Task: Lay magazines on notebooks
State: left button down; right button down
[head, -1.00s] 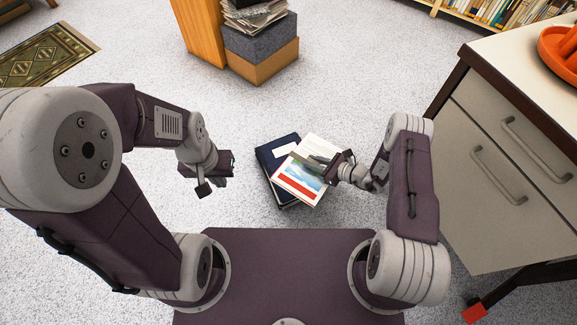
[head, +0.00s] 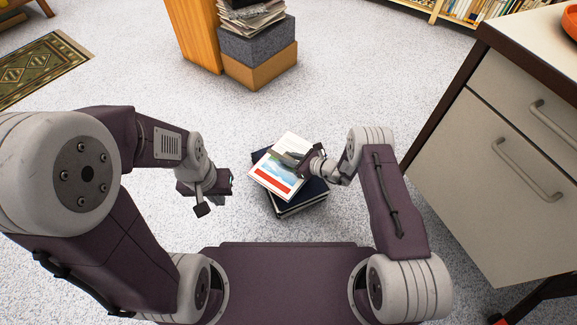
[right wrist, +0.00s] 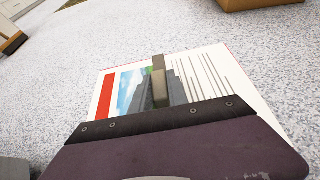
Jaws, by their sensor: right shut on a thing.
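A magazine (head: 272,177) with a white page, a blue-green picture and a red band is held by my right gripper (head: 289,157). It covers much of a dark blue notebook (head: 312,189) on the floor; pale page edges show at the notebook's front. I cannot tell whether the magazine touches the notebook. In the right wrist view, one finger lies across the magazine's face (right wrist: 205,75); the other finger is hidden. My left gripper (head: 217,192) hangs to the left of the magazine, apart from it; its finger gap is unclear.
A grey drawer cabinet (head: 480,170) stands close on the right. Boxes (head: 258,58) with a pile of papers (head: 250,16) on top stand at the back, beside an orange wooden panel (head: 194,35). A patterned rug (head: 42,68) lies far left. The speckled floor between is clear.

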notch_tip(320, 180, down, 4)
jog(key=b, duration=0.3)
jog(key=shift+r, duration=0.2)
jog(key=shift+f, duration=0.1)
jog(key=c, duration=1.3)
grip_release()
jog(key=shift+f, duration=0.1)
